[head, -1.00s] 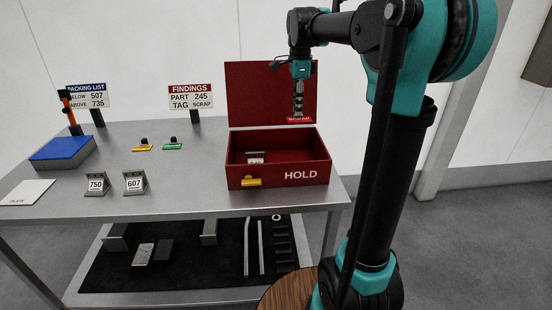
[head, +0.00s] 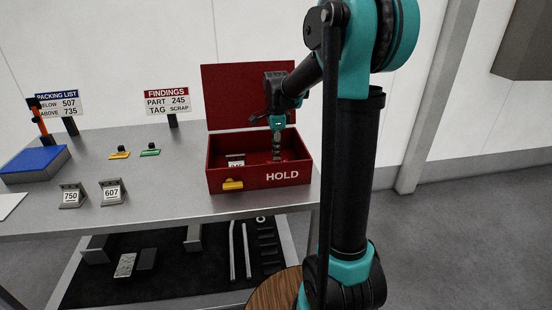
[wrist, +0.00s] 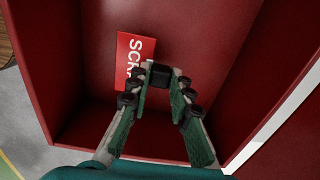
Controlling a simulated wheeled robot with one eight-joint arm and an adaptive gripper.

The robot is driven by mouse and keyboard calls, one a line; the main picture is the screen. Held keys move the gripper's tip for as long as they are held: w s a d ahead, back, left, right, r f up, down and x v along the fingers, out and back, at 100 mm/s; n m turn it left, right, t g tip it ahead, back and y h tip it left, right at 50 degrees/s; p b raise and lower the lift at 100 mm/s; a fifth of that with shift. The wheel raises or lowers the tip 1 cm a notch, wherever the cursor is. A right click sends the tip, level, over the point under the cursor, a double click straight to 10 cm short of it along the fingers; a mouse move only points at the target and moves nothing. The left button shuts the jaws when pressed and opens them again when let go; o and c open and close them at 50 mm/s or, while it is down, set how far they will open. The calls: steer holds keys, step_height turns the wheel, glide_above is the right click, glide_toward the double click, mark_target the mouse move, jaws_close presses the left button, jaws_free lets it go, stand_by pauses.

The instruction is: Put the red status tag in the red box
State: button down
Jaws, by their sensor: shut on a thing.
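The red box (head: 222,179), marked HOLD, stands on the bench with its lid raised at the back. My gripper (head: 277,157) is down inside the open box, toward its right side. In the wrist view my gripper (wrist: 162,80) is shut on the black knob of the red status tag (wrist: 128,60). The tag is a red plate with white lettering that begins SCR; the fingers hide the rest. Red box walls surround it. I cannot tell whether the tag touches the box floor. In the head view the tag is not clearly visible.
A numbered grey part (head: 236,160) lies in the box's left side.

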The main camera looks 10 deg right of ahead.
steer(key=shift+f, duration=1.55)
steer(key=c, duration=1.4)
jaws_free()
steer(key=shift+f, duration=0.1)
step_height(320, 180, up, 12)
steer(key=shift+r, duration=0.15)
